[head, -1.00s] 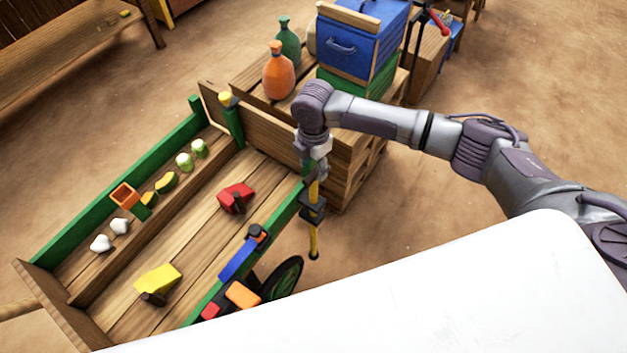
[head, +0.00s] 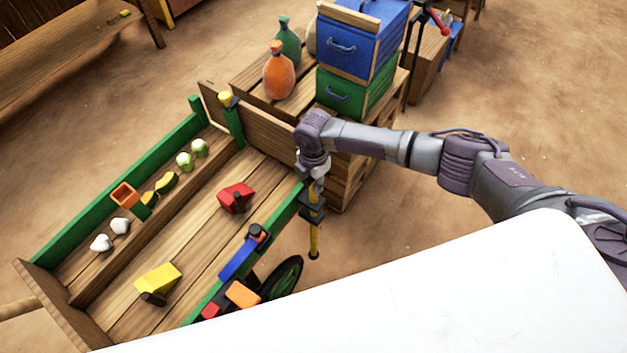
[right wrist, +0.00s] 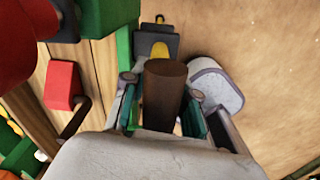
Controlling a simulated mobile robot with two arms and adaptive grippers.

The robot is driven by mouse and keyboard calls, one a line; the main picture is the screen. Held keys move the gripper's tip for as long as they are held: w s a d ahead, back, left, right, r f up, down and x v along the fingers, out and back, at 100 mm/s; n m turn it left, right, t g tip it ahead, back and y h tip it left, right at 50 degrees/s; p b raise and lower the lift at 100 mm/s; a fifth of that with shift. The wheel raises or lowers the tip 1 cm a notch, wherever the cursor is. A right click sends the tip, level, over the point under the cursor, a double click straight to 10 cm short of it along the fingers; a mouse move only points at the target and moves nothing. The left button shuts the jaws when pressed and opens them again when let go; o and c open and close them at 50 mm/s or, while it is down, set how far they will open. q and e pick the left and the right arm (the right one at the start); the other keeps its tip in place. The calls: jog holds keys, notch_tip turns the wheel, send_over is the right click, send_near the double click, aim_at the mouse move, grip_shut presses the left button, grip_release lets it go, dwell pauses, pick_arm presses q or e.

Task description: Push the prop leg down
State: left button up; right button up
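The prop leg (head: 314,238) is a yellow upright pole with black brackets at the cart's near right corner. Its lower end shows below the bracket (head: 312,213). My right gripper (head: 317,176) is over its upper end, pointing down. In the right wrist view, a dark brown cylinder (right wrist: 163,88), apparently the leg's grip, lies between the fingers of my right gripper (right wrist: 162,115). The fingers are apart, with narrow gaps beside the cylinder. The black bracket (right wrist: 156,44) and yellow pole show beyond it. My left gripper is not in view.
The wooden cart (head: 190,225) with green rails holds red and yellow blocks and small items. Its wheel (head: 283,278) is near the leg. Crates with blue (head: 355,50) and green boxes stand behind. A white surface (head: 400,300) fills the front. Bare ground lies right of the leg.

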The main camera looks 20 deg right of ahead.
grip_shut()
jog(key=shift+f, duration=0.1)
notch_tip(320, 180, down, 10)
jog(key=b, duration=0.7)
jog(key=shift+f, duration=0.2)
jog(key=shift+s+r, duration=0.1)
jog(key=shift+s, duration=0.05)
jog(key=o, duration=0.6)
grip_release()
notch_tip(320, 180, up, 12)
send_over(313, 200)
jog(key=w, duration=0.1)
jog(key=shift+d, duration=0.25)
